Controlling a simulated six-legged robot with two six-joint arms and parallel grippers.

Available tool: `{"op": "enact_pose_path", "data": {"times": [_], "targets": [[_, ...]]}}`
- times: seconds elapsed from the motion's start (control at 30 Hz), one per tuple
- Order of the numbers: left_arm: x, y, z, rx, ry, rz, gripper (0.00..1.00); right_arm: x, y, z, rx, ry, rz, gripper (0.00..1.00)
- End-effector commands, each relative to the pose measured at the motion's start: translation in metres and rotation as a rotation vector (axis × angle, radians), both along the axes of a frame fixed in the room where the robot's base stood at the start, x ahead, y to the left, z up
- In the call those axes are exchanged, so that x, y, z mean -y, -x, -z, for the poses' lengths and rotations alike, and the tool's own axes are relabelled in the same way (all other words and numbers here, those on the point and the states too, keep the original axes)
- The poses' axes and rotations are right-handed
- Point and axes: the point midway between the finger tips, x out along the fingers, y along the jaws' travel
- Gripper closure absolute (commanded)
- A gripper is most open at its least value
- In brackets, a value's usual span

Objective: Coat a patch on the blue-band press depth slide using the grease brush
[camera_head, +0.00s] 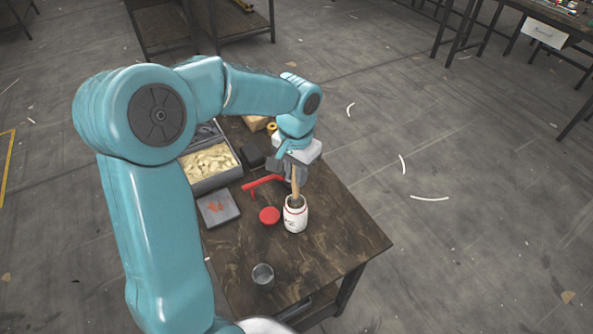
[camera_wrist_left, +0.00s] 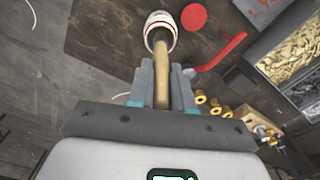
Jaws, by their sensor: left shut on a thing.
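My left gripper (camera_head: 291,166) is shut on the wooden handle of the grease brush (camera_head: 296,186). In the left wrist view, the gripper (camera_wrist_left: 161,68) holds the brush handle (camera_wrist_left: 162,85) between its two fingers. The brush points down into the mouth of a white jar with red bands (camera_head: 295,215), which also shows in the left wrist view (camera_wrist_left: 160,28). The bristles are hidden in the jar. A round red lid (camera_head: 269,215) lies beside the jar. I cannot make out a blue-band press in either view. My right gripper is not in view.
The wooden table (camera_head: 345,236) carries a red-handled tool (camera_head: 262,182), a grey tray of pale scraps (camera_head: 240,168), a grey pad (camera_head: 218,207) and a small clear cup (camera_head: 262,274). Brass rings (camera_wrist_left: 201,98) lie near the gripper. The table's right front is bare.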

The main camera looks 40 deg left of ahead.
Motion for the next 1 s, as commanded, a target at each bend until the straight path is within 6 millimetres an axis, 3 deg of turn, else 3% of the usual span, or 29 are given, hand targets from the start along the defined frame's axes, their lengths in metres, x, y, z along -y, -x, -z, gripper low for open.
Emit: {"op": "enact_pose_path", "data": {"times": [0.37,1.0], "targets": [[0.001,0.001,0.000,-0.004,0.001,0.001,1.00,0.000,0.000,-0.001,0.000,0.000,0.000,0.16],[0.000,0.000,-0.056,0.000,0.001,0.001,1.00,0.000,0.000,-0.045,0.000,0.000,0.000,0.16]]}}
